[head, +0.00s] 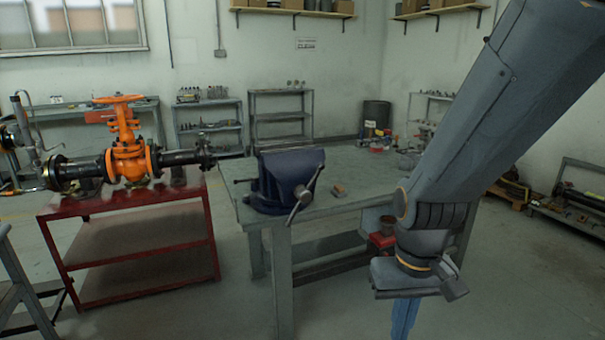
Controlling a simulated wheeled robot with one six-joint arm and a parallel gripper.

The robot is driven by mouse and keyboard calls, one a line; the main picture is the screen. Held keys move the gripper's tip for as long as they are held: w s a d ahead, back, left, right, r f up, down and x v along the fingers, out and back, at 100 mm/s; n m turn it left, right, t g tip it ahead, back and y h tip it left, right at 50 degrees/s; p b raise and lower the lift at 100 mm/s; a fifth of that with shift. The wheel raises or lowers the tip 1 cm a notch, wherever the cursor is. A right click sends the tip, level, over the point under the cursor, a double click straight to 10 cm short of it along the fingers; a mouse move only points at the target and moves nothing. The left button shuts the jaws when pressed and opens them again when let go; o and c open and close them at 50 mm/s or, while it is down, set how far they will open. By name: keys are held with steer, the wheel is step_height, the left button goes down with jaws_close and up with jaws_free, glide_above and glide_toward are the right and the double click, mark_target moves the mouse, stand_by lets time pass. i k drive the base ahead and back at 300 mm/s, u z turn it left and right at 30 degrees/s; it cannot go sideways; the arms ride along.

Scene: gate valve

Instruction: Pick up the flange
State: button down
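An orange gate valve (127,150) with a handwheel on top sits on a red cart at the left. Dark pipe runs out from both its sides, with flanged joints; a dark round flange (57,173) shows on the pipe left of the valve. I cannot make out a separate loose flange.
Shelves line the back wall. My arm hides the bench's right end.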

mark_target(388, 222)
steer(key=z, duration=0.3)
steer(key=i, duration=1.65)
steer(key=z, duration=0.25)
